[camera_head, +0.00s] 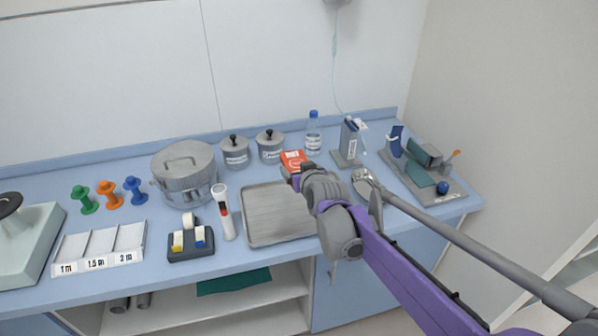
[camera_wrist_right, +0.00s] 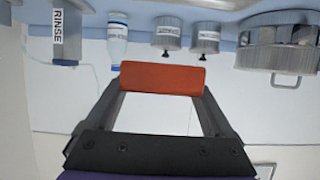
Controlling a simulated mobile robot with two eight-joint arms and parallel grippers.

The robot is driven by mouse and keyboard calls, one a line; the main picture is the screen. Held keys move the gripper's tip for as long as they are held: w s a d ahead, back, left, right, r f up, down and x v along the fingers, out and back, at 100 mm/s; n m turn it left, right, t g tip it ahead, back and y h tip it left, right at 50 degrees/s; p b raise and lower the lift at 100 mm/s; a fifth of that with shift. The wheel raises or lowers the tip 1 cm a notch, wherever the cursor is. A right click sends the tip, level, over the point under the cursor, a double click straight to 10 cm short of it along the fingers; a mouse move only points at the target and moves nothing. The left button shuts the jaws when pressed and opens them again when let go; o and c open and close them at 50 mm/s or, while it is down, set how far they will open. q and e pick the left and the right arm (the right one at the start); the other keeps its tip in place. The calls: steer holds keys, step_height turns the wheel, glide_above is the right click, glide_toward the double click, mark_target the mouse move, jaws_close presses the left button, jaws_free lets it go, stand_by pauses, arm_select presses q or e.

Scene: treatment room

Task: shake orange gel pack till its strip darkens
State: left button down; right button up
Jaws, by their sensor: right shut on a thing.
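The orange gel pack (camera_head: 293,160) shows just beyond my right gripper (camera_head: 297,176) in the head view, above the back of the metal tray. In the right wrist view the orange pack (camera_wrist_right: 162,78) spans between the two fingers of the right gripper (camera_wrist_right: 163,95), which is shut on it. Its face toward the wrist camera is plain orange. In the head view a pale patch shows on the pack, but it is too small to tell whether it is the strip or how dark it is. My left gripper is not in view.
A metal tray (camera_head: 262,212) lies below the right arm. Two lidded jars (camera_head: 235,153), a pot (camera_head: 185,172) and a bottle (camera_head: 313,135) stand behind. A grey stand (camera_head: 348,145) and a device (camera_head: 425,165) are at right.

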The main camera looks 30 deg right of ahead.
steer(key=shift+r, duration=0.4)
steer(key=shift+f, duration=0.1)
steer(key=shift+w+d+r, duration=0.1)
steer(key=shift+r, duration=2.75)
steer(key=shift+f, duration=2.9)
